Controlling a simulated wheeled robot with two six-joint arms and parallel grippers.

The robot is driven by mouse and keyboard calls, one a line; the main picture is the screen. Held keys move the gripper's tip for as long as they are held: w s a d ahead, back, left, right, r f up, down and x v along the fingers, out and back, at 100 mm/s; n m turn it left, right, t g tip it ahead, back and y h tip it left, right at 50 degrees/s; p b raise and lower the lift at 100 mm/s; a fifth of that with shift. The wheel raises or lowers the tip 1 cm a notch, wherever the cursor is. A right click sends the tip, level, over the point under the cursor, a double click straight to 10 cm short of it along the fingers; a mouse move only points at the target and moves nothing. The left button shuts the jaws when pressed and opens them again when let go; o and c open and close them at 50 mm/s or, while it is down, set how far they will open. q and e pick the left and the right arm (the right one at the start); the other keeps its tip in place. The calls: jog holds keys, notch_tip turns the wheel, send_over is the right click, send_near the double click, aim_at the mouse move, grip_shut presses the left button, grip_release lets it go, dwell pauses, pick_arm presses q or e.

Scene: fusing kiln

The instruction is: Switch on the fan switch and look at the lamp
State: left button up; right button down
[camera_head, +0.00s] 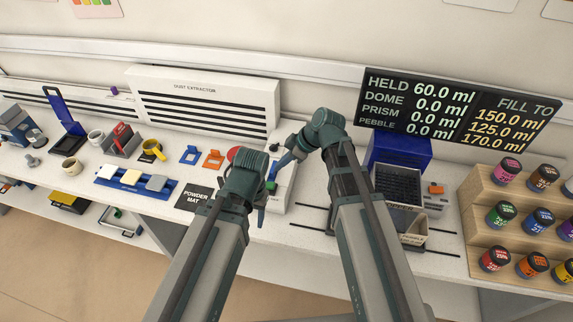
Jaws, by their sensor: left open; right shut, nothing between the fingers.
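The dust extractor (200,88), a white slatted unit, stands along the back wall. A pale box (286,190) sits on the bench in front of its right end, largely covered by my grippers. I cannot make out a fan switch or a lamp; either may be hidden behind my arms. My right gripper (281,162) is shut and empty, pointing left and down over the box. My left gripper (266,198) is open, just below it beside the box. A small green part shows between them; I cannot tell what it belongs to.
A powder mat (193,198) lies left of my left arm. A blue tray with tiles (137,181), mugs and small stands fill the left bench. A display (458,110) stands at back right, above a dark-topped bin (398,186). A wooden rack (480,218) holds several jars.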

jog(key=b, duration=0.5)
send_over(269, 185)
jog(key=d, duration=0.1)
notch_tip(269, 185, down, 6)
jog(key=shift+s+d+r, duration=0.1)
jog(key=shift+r, duration=0.1)
jog(key=shift+s+d+f+b, duration=0.1)
jog(key=shift+d+f+b, duration=0.1)
jog(key=shift+f+b, duration=0.3)
jog(key=shift+s+d+f+b, duration=0.15)
jog(key=shift+f+b, duration=0.15)
jog(key=shift+f, duration=0.25)
jog(key=shift+d+f+b, duration=0.15)
jog(key=shift+f+b, duration=0.3)
jog(key=shift+b, duration=0.05)
